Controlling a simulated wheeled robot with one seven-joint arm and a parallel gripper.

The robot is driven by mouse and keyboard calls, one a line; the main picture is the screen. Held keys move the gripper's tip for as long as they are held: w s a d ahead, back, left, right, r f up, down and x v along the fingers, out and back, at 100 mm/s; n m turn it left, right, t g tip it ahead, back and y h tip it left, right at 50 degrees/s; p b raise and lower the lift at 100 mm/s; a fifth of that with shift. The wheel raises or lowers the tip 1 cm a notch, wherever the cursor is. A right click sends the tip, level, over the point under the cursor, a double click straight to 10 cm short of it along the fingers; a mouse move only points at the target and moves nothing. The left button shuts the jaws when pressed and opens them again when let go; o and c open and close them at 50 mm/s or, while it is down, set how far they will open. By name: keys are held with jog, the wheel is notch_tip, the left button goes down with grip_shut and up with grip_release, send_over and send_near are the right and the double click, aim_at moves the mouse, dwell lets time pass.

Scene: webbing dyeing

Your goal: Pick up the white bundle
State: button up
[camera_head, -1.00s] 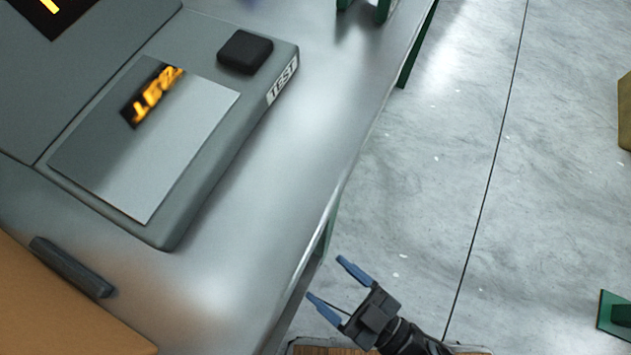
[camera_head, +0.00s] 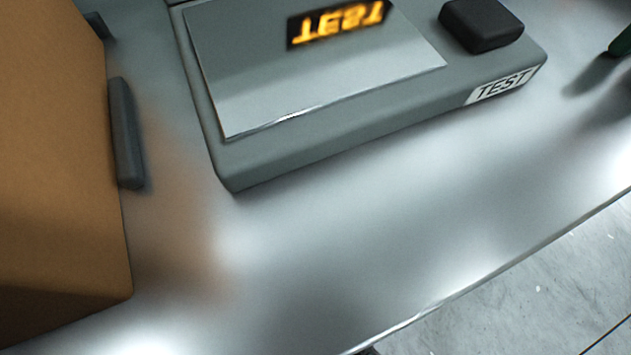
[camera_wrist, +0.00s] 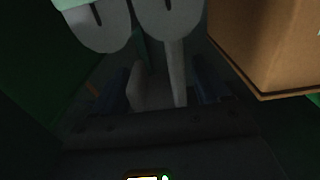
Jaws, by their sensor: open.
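The head view shows no white bundle. In the dark wrist view, two pale rounded shapes with dark slots, one at the left (camera_wrist: 98,27) and one at the right (camera_wrist: 170,18), hang into the top of the picture. A pale strip (camera_wrist: 177,75) runs down from the right one. A short pale block (camera_wrist: 138,88) stands left of the strip. I cannot tell which of these belong to the white bundle. My gripper (camera_wrist: 162,86) is open, with its dark blue fingers on either side of the strip and block. Contact is too dark to make out. The gripper is outside the head view.
A brown box (camera_head: 55,150) stands at the left of the metal table (camera_head: 330,235); a brown box (camera_wrist: 272,45) also shows at the wrist view's upper right. A grey device marked TEST (camera_head: 330,135) lies at the back. A dark green surface (camera_wrist: 35,75) fills the wrist view's left.

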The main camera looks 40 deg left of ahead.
jog(key=shift+w+a, duration=0.1)
jog(key=shift+a, duration=0.2)
jog(key=shift+c, duration=0.2)
grip_shut()
dwell(0.3)
